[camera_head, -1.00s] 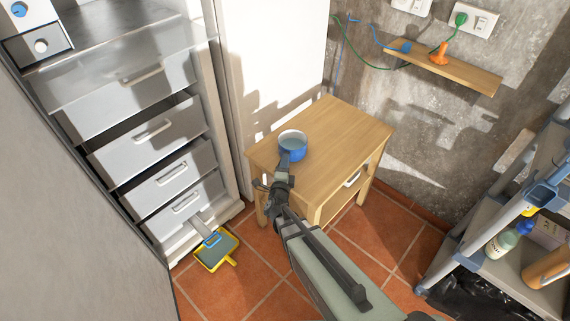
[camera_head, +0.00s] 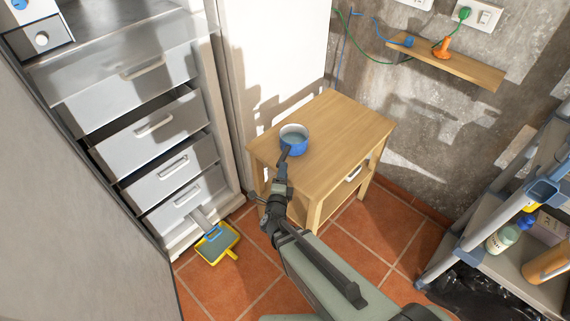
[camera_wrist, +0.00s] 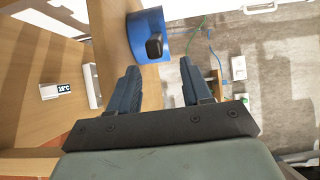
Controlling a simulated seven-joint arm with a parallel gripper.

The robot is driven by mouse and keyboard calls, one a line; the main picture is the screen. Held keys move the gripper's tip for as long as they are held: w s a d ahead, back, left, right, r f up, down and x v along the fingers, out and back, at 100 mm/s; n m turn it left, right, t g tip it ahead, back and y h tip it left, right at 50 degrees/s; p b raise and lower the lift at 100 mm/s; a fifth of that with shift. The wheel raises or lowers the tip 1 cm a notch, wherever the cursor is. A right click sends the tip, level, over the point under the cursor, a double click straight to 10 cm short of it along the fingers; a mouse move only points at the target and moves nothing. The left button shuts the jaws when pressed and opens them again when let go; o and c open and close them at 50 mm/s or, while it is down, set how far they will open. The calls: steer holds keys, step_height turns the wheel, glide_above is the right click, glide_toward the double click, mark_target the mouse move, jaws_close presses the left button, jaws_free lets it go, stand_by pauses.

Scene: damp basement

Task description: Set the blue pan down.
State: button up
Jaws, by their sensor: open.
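In the wrist view the blue pan (camera_wrist: 148,22) is just beyond my fingertips, with the handle's end facing the camera. My gripper (camera_wrist: 159,70) is open, its two fingers spread with nothing between them. A gap shows between the fingers and the handle. The pan's far side is hidden in the wrist view.
A freezer with several pulled-out drawers (camera_head: 155,130) stands at the left. A yellow-edged dustpan (camera_head: 216,242) lies on the tiled floor. A wall shelf (camera_head: 450,65) and a grey rack (camera_head: 535,260) are to the right. The table's right part is clear.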

steer(key=shift+s+a, duration=0.2)
steer(key=shift+s, duration=0.85)
steer(key=shift+s+a, duration=0.15)
steer(key=shift+s, duration=0.9)
